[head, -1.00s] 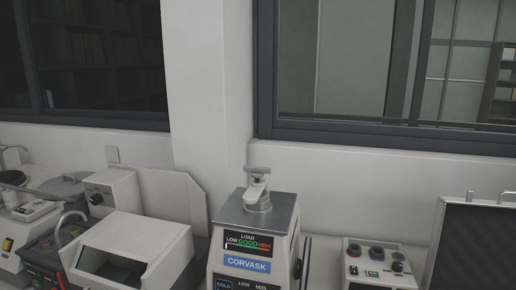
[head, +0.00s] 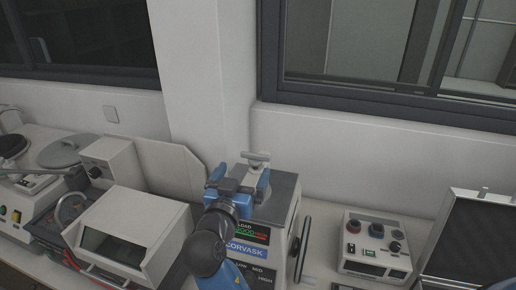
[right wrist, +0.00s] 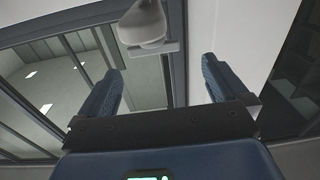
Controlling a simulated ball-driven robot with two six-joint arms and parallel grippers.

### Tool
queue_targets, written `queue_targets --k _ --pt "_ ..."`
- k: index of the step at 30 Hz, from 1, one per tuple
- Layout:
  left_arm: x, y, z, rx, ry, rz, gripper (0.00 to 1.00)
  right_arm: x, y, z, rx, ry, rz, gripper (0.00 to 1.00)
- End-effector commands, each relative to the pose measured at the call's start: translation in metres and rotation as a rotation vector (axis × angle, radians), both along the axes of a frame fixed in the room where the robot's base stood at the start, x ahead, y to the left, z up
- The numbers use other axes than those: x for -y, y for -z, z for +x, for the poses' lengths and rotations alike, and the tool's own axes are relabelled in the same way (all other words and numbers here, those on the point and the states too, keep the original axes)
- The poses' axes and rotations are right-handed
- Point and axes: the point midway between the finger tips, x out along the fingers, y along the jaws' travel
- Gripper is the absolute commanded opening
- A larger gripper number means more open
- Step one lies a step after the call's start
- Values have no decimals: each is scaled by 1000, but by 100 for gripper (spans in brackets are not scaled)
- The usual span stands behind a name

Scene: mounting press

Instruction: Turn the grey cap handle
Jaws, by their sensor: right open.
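The grey cap handle (head: 256,157) is a short bar on a stem on top of the mounting press (head: 284,225), which has a CORVASK label and a load gauge. My right gripper (head: 240,172), blue and dark grey, is in front of the handle near the press top, partly hiding the press front. In the right wrist view, its two blue fingers (right wrist: 158,85) stand wide apart with nothing between them. The pale handle (right wrist: 145,28) shows beyond the fingertips at the top, apart from them. My left gripper is not in view.
A white machine with a dark window (head: 130,235) stands left of the press. A control box with knobs (head: 375,245) stands to the right, and an open dark-lidded case (head: 482,240) is farther right. A wall with windows is behind.

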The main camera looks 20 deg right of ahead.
Motion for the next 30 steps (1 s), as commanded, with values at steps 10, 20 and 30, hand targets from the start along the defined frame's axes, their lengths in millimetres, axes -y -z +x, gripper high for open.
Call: queue_targets --k 10,20,30 --pt "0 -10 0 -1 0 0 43 17 6 11 -14 35 53 100" --pt "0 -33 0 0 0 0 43 46 5 55 -14 34 52 100" --pt "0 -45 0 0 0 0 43 65 8 83 -14 32 53 100"
